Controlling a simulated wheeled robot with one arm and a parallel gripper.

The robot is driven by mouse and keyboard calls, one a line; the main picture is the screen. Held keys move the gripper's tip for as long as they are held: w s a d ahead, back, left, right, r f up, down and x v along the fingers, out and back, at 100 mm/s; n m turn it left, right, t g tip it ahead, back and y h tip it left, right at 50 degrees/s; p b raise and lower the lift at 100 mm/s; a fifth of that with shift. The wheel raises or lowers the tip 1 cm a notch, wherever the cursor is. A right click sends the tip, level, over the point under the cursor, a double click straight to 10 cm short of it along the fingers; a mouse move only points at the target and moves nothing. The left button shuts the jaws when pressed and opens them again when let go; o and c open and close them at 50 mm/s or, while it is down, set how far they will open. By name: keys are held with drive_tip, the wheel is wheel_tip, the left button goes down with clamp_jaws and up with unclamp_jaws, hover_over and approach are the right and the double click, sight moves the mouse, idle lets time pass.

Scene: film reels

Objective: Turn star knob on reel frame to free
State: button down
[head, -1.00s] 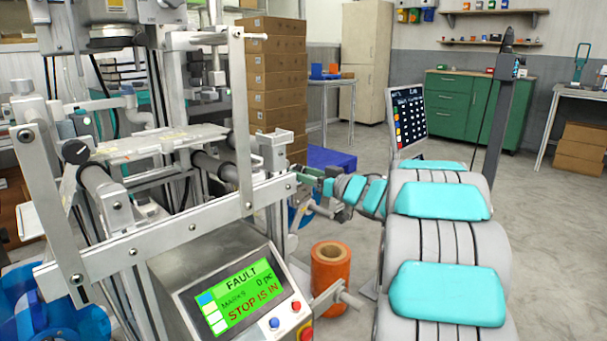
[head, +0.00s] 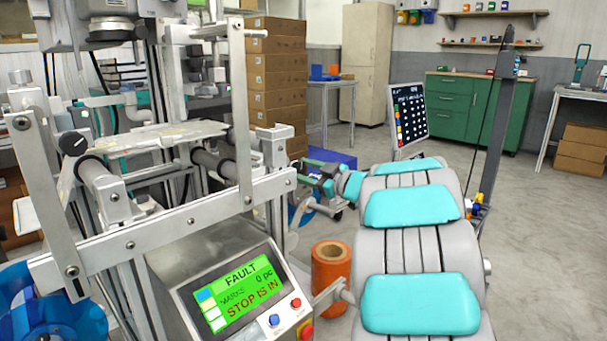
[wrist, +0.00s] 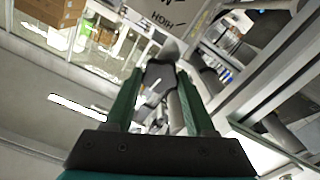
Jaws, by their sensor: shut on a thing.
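The reel frame (head: 180,232) is a metal frame at the left of the head view. My gripper (head: 303,163) is at its right end, by the end block. In the wrist view my gripper's (wrist: 160,80) two green fingers are shut on a dark knob (wrist: 153,76), seemingly the star knob. The knob's lobes and its turned position are too small to tell. In the head view the knob is hidden behind the frame and fingers.
A control panel (head: 235,292) on the frame reads "FAULT" and "STOP IS IN". An orange roll (head: 331,266) stands below my arm. Stacked cartons (head: 275,85) stand behind the frame. Open floor (head: 540,230) lies to the right.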

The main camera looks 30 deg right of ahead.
drive_tip(key=shift+n, duration=0.7)
drive_tip(key=shift+b, duration=0.3)
drive_tip(key=shift+c, duration=1.2)
unclamp_jaws()
drive_tip(key=v, duration=0.7)
drive_tip(key=shift+s, duration=0.4)
drive_tip(key=shift+w+d+r, duration=0.1)
